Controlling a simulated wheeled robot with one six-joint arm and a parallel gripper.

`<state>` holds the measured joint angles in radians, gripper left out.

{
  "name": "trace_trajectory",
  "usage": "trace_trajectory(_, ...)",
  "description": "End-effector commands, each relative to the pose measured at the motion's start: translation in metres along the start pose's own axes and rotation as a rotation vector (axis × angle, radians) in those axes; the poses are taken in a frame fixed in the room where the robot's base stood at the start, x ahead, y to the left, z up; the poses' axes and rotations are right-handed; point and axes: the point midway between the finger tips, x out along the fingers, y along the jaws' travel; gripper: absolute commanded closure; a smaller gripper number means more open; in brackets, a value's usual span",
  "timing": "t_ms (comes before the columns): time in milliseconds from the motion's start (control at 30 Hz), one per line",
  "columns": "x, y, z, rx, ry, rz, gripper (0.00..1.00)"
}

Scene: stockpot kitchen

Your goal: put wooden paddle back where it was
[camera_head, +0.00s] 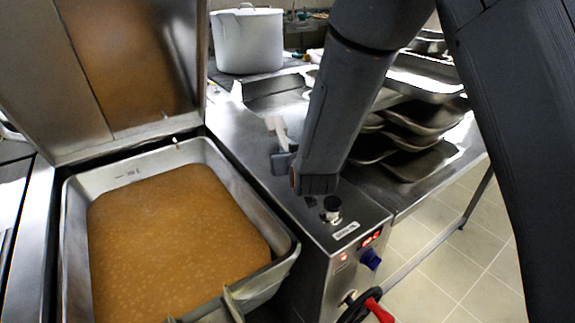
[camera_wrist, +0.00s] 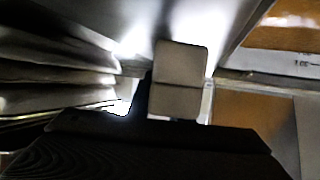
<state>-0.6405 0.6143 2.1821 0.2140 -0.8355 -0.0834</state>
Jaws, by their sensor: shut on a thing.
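My gripper (camera_head: 283,160) is over the steel counter, just right of the large pan (camera_head: 283,255) of brown liquid. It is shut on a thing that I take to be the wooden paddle. A pale, narrow piece (camera_head: 277,128) shows just beyond the gripper in the head view; it may be part of the paddle. My arm hides much of this area. In the wrist view a beige-grey block (camera_wrist: 180,78) stands in front of my gripper; I cannot tell whether it is a finger or the held thing. The paddle's full length does not show.
The pan's big lid (camera_head: 125,60) stands open behind it. A white stockpot (camera_head: 247,40) stands on the back counter. Stacked metal trays (camera_head: 425,115) are at the right. A control panel with a knob (camera_head: 370,258) and a red handle (camera_head: 379,311) are at the counter's front.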

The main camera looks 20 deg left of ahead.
Motion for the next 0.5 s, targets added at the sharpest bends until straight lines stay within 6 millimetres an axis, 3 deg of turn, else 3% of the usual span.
trace_trajectory(300, 0.013, 0.0, 0.031, 0.0, -0.002, 0.001, 1.0)
trace_trajectory(500, 0.017, 0.0, 0.04, 0.0, 0.002, 0.0, 1.0)
